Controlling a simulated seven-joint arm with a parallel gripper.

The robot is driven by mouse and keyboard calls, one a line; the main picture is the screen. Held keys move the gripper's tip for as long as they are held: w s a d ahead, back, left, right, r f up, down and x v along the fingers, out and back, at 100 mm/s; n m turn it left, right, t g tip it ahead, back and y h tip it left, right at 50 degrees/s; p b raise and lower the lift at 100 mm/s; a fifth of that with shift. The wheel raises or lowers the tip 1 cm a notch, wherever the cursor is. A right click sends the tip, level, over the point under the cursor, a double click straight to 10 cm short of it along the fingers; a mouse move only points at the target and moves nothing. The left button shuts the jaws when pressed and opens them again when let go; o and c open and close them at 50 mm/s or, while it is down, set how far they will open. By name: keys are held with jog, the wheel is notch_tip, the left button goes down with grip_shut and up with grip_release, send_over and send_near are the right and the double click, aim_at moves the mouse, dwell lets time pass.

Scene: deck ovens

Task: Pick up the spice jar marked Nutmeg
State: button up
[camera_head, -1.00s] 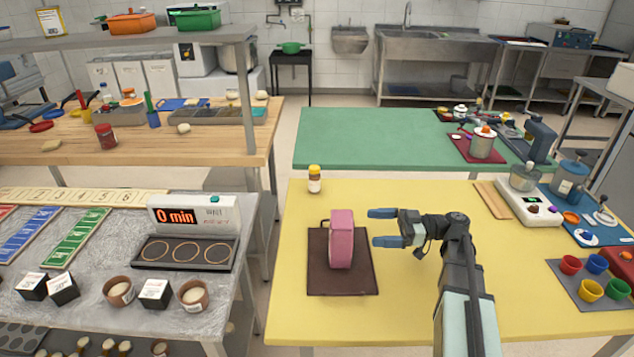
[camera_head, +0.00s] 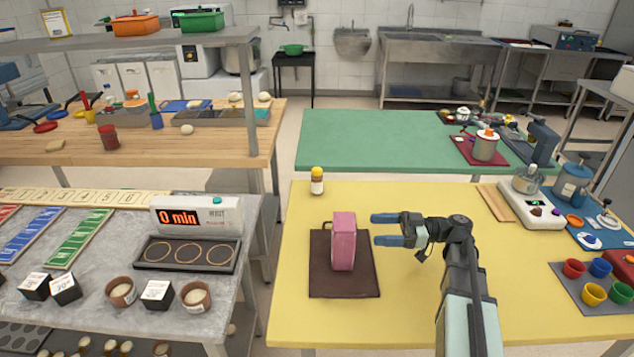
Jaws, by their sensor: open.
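A small spice jar (camera_head: 317,182) with a yellow lid and a pale label stands upright at the far left of the yellow table. Its label is too small to read, so I cannot tell whether it says Nutmeg. A red jar (camera_head: 108,138) stands on the wooden table at the left; its marking is not readable either. My gripper (camera_head: 379,229) is open and empty above the yellow table, its two blue fingers pointing left. It is to the right of and nearer than the yellow-lidded jar, well apart from it.
A pink upright block-like object (camera_head: 343,243) stands on a dark brown mat (camera_head: 325,280), just left of my fingertips. A mixer-like machine (camera_head: 540,212) and coloured cups (camera_head: 593,294) occupy the right side. The yellow table (camera_head: 420,195) is clear behind my gripper.

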notch_tip(320, 180, up, 11)
jog(key=r+m+t+h, duration=0.1)
jog(key=m+t+h, duration=0.2)
jog(key=m+h, duration=0.8)
send_over(321, 169)
jog(key=s+d, duration=0.2)
jog(key=d, duration=0.1)
jog(key=n+h, duration=0.3)
jog(key=shift+h, duration=0.3)
jog(key=x, duration=0.4)
jog(key=s+x, duration=0.1)
jog(key=x, duration=0.4)
jog(key=s+d+x, duration=0.1)
jog(key=x, duration=0.3)
jog(key=shift+w+f, duration=0.1)
jog(key=shift+f, duration=0.45)
jog(key=shift+s+x, duration=0.2)
jog(key=shift+x, duration=1.1)
jog(key=shift+s+x, duration=0.2)
jog(key=shift+x, duration=1.1)
jog(key=shift+f, duration=0.1)
jog(key=shift+c, duration=0.4)
jog(key=c, duration=1.1)
